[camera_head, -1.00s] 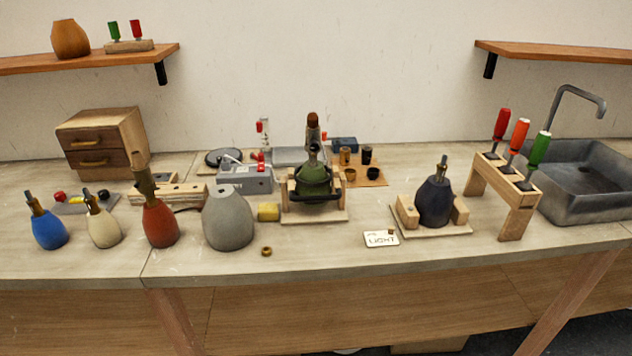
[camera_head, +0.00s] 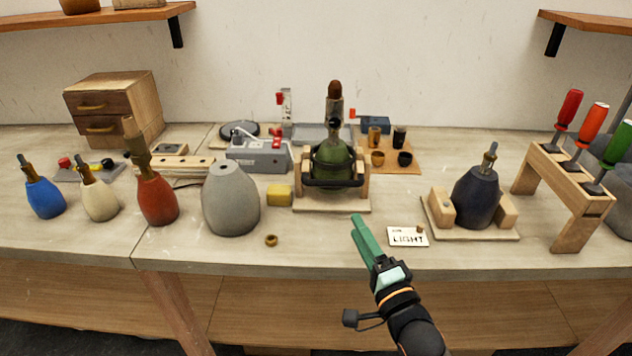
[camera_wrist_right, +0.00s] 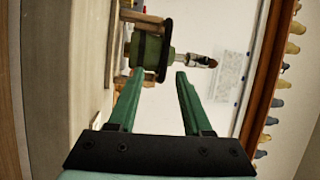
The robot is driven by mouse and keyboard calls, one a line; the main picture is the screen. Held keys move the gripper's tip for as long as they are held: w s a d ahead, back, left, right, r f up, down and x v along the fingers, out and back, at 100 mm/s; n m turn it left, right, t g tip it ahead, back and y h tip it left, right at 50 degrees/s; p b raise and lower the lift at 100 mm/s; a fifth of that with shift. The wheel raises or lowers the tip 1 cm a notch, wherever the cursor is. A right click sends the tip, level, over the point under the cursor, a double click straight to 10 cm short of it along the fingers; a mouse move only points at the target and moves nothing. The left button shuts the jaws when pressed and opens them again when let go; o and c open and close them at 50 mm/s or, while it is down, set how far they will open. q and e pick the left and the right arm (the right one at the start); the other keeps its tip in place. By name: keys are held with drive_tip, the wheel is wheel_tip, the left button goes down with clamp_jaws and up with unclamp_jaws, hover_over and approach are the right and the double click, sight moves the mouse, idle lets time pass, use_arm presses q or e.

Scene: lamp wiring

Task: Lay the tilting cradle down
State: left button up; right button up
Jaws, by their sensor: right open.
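The tilting cradle (camera_head: 303,180) stands near the middle of the bench, with wooden side posts on a flat base and a black frame between them. It holds a green lamp body (camera_head: 333,156), which is upright with its neck up. My right gripper (camera_head: 358,222) is open and empty, in front of the cradle and a little to its right, near the bench's front edge. In the right wrist view, the open fingers (camera_wrist_right: 158,74) point toward the green lamp body (camera_wrist_right: 152,50) and the cradle's black frame (camera_wrist_right: 166,52), apart from them. My left gripper is out of view.
A yellow block (camera_head: 279,195) and a grey lamp body (camera_head: 231,200) stand left of the cradle. A LIGHT card (camera_head: 407,238) lies to the right, before a dark blue lamp body (camera_head: 475,197) in a wooden holder. A small brass ring (camera_head: 271,240) lies in front.

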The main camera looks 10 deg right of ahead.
sight(334, 184)
drive_tip(key=shift+w+a+r+m, duration=0.1)
drive_tip(key=shift+w+r+m, duration=0.2)
drive_tip(key=shift+w+r, duration=0.25)
drive_tip(key=w, duration=0.4)
drive_tip(key=w+a+r, duration=0.1)
drive_tip(key=w, duration=0.2)
drive_tip(key=w+r, duration=0.1)
drive_tip(key=w, duration=0.3)
drive_tip(key=shift+w+a, duration=0.25)
drive_tip(key=shift+w, duration=0.05)
clamp_jaws()
drive_tip(key=shift+f, duration=0.1)
idle(0.5)
